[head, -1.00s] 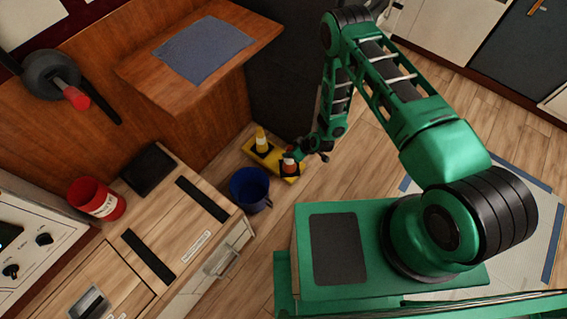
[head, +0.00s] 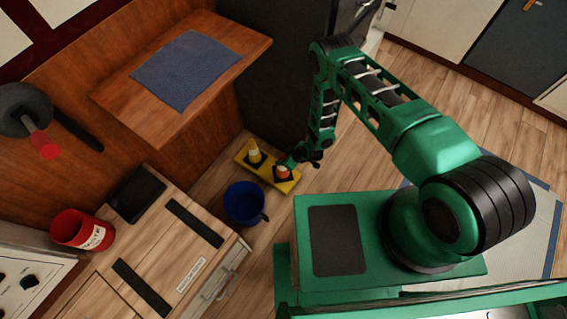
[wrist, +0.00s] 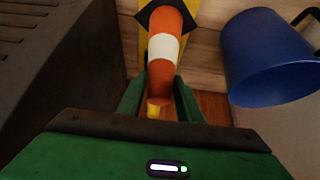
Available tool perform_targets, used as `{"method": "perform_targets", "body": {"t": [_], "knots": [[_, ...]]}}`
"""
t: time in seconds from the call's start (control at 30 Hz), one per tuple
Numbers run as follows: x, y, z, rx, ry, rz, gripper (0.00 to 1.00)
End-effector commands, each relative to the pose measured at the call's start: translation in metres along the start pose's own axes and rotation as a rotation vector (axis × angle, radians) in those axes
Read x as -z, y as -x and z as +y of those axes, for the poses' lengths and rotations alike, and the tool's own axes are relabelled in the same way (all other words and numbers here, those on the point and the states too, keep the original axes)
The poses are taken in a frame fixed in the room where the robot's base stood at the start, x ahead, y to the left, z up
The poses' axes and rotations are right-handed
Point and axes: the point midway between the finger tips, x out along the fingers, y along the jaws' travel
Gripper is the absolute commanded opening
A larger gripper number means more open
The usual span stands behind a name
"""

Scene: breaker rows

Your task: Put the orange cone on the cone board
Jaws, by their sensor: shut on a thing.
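The orange cone (head: 282,171), with a white band and a black square base, stands on the yellow cone board (head: 267,178) on the floor. In the wrist view the orange cone (wrist: 166,22) has its black base against the yellow board (wrist: 142,42). My gripper (head: 292,163) is at the cone's upper part. In the wrist view my gripper (wrist: 160,95) is shut on the cone, with one finger on each side.
A blue bucket (head: 244,203) stands close by on the floor, near the drawer cabinet (head: 190,255). A wooden shelf with a blue mat (head: 190,70) overhangs behind. The wooden floor (head: 350,165) to the right is free.

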Motion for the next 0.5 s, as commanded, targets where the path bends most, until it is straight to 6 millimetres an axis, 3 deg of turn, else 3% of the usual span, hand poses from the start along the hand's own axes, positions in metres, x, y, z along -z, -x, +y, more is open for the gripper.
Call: {"method": "perform_targets", "body": {"t": [0.23, 0.5], "knots": [[-0.016, -0.028, -0.002, 0.002, 0.003, 0.001, 0.00], [-0.019, -0.032, -0.002, 0.002, 0.003, 0.000, 0.00]]}}
